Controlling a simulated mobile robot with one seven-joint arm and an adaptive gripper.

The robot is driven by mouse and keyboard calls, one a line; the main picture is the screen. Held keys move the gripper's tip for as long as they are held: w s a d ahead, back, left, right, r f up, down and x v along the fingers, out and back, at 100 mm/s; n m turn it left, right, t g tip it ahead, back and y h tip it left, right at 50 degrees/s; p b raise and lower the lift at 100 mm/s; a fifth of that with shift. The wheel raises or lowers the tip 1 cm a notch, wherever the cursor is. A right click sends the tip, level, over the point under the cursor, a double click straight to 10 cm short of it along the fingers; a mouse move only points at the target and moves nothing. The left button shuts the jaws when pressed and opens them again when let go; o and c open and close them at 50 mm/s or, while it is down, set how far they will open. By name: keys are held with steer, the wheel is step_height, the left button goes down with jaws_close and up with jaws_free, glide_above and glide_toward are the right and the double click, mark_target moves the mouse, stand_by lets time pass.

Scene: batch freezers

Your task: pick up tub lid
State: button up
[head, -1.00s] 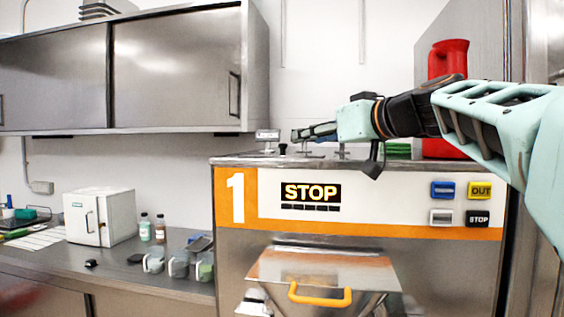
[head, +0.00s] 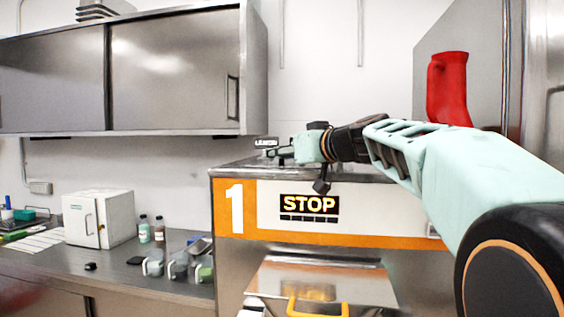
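I cannot pick out a tub lid for certain in the head view. My gripper (head: 277,152) is at the far end of my outstretched arm, low over the top of the machine (head: 228,167) marked 1. It is seen small and from behind, so its finger opening is unclear. A small label sign reading something like "LEMON" (head: 266,142) stands just behind the fingertips. My arm and wrist hide much of the machine top.
A red jug (head: 449,88) stands at the back right, partly behind my arm. The machine front has a STOP display (head: 309,205) and a hatch with an orange handle (head: 318,307). The left counter (head: 120,272) holds a white box (head: 98,218), bottles (head: 144,229) and small tubs (head: 178,266).

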steer(key=shift+c, duration=0.5)
jaws_close()
steer(key=shift+r, duration=0.15)
